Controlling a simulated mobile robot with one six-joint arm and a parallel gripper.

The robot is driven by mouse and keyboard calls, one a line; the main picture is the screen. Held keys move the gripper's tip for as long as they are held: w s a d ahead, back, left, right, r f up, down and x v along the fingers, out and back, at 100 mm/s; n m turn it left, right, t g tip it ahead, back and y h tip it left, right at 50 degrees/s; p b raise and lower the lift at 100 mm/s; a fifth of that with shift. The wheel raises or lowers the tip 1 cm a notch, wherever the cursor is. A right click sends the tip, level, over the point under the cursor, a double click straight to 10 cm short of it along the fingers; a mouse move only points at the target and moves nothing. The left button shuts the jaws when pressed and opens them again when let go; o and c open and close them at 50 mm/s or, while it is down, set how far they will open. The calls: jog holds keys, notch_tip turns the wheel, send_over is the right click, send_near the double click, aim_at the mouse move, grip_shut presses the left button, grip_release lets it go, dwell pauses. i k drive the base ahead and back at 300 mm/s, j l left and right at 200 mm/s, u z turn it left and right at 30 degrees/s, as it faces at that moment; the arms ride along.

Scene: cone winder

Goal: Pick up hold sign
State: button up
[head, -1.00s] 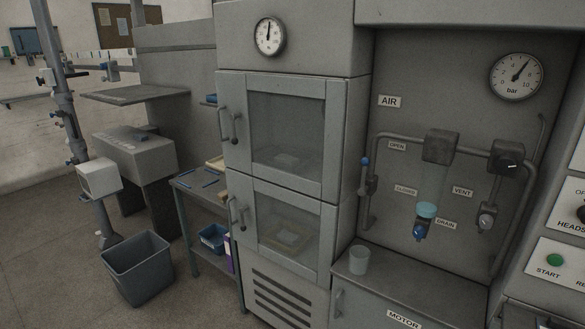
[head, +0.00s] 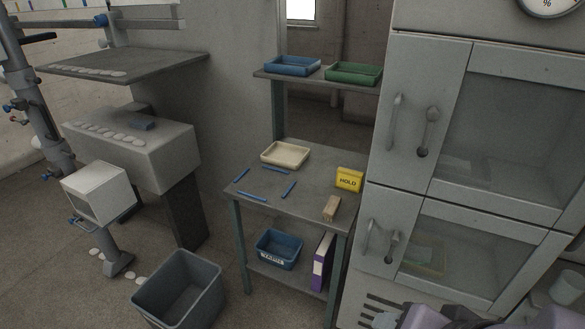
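The hold sign (head: 349,179) is a small yellow block with dark lettering "HOLD". It stands upright on the grey work table (head: 262,205), near its right rear side, close to the grey cabinet. In the head view, parts of what look like my arm show at the bottom right edge. The fingertips of my gripper cannot be made out there.
On the table are a cream tray (head: 285,154), several blue pens (head: 252,197) and a wooden block (head: 331,208). A shelf above holds a blue tray (head: 292,65) and a green tray (head: 353,73). A grey bin (head: 178,291) stands on the floor in front. The cabinet (head: 415,110) borders the table's right.

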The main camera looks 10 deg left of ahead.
aim_at(351, 180)
jog(key=i+j, duration=0.1)
jog(key=j, duration=0.3)
jog(key=i+j+z, duration=0.3)
jog(key=i+j, duration=0.2)
jog(key=i+j+z, duration=0.25)
jog(key=i+j, duration=0.35)
jog(key=i+j+z, duration=0.3)
jog(key=i+j, duration=0.2)
jog(key=j, duration=0.25)
